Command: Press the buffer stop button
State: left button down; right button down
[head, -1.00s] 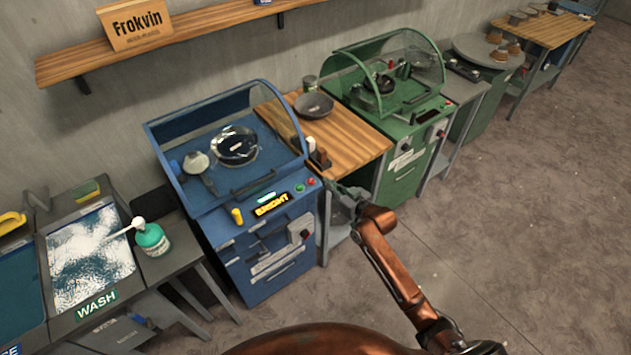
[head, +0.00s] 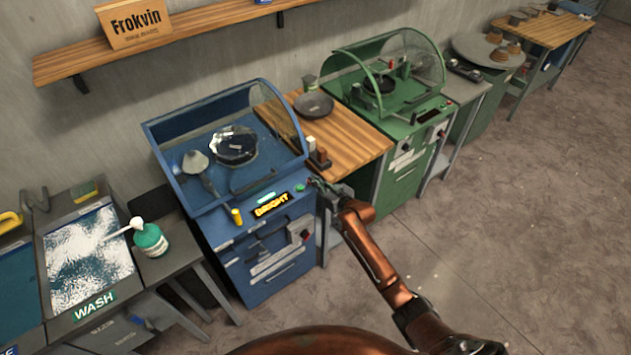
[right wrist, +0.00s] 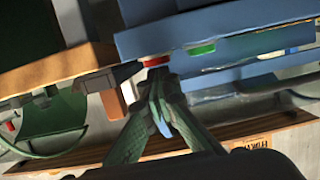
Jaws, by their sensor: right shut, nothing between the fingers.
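The blue buffer machine (head: 215,262) stands at centre left in the head view. Its display (head: 270,204) reads "BRIGHT". A green button (head: 300,188) sits right of the display. The red button (right wrist: 153,61) shows beside the green button (right wrist: 201,49) in the right wrist view; in the head view my gripper hides it. My right gripper (head: 317,184) is shut and empty. In the right wrist view its fingertips (right wrist: 157,76) are at the red button, touching or very nearly so; I cannot tell if it is pressed down. A dark shiny bowl (head: 234,147) is inside the machine. My left gripper is out of view.
A wooden table (head: 350,145) with a grey bowl (head: 314,104) stands right of the blue machine, then a green machine (head: 405,150). A wash basin (head: 88,248) and a green bottle (head: 150,240) are at left. The floor at right is clear.

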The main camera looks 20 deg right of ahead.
jog(key=shift+f, duration=0.15)
jog(key=shift+f+b, duration=0.7)
jog(key=shift+f, duration=0.15)
jog(key=shift+s+f, duration=0.2)
jog(key=shift+f, duration=0.1)
jog(key=r+p, duration=0.4)
jog(key=r, duration=0.1)
jog(key=shift+w+r, duration=0.2)
jog(key=v, duration=1)
